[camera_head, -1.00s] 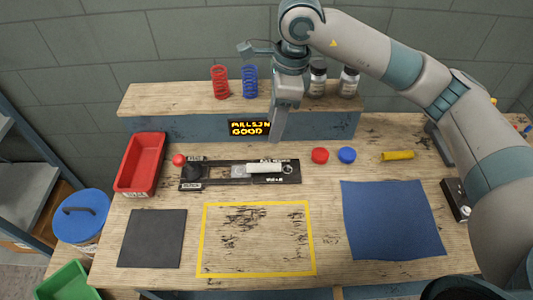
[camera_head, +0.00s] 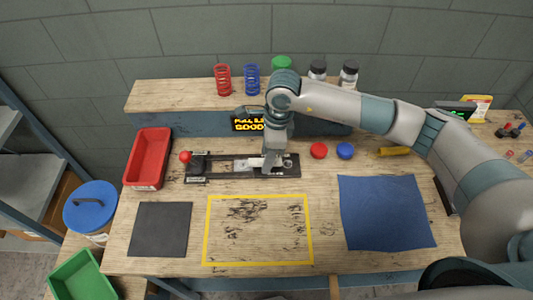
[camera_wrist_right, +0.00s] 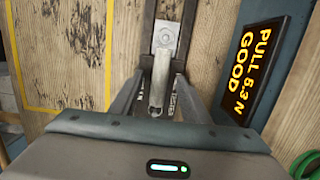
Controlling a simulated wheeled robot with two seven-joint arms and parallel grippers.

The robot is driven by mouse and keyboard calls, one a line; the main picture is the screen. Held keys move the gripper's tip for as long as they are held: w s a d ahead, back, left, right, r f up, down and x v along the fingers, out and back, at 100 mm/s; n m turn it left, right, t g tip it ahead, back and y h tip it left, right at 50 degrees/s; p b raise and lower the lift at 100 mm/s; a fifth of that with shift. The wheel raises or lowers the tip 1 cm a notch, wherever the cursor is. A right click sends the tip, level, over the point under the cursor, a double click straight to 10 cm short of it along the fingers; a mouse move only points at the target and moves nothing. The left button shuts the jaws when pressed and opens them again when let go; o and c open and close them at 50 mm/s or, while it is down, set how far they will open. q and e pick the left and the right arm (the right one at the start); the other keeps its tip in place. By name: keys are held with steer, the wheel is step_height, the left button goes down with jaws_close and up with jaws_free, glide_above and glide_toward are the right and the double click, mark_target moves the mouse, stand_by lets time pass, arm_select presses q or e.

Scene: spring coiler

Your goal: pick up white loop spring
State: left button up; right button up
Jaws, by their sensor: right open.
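The white loop spring (camera_wrist_right: 160,82) shows in the right wrist view as a pale cylinder lying lengthwise between my fingers. It sits on the dark coiler fixture (camera_head: 203,178) on the bench, beside a light metal block. In the head view my wrist and fingers hide most of it. My right gripper (camera_head: 270,165) is over the fixture's right part, pointing down. In the wrist view the right gripper (camera_wrist_right: 157,95) is open, with one finger on each side of the spring; I cannot tell whether they touch it. My left gripper is not in view.
A display (camera_wrist_right: 252,68) reads "PULL 5.3 N GOOD". A red tray (camera_head: 148,158) is left; red and blue caps (camera_head: 345,151) are right.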

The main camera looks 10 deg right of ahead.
steer(key=shift+a+f, duration=0.1)
steer(key=shift+f, duration=0.25)
jaws_close()
stand_by(0.4)
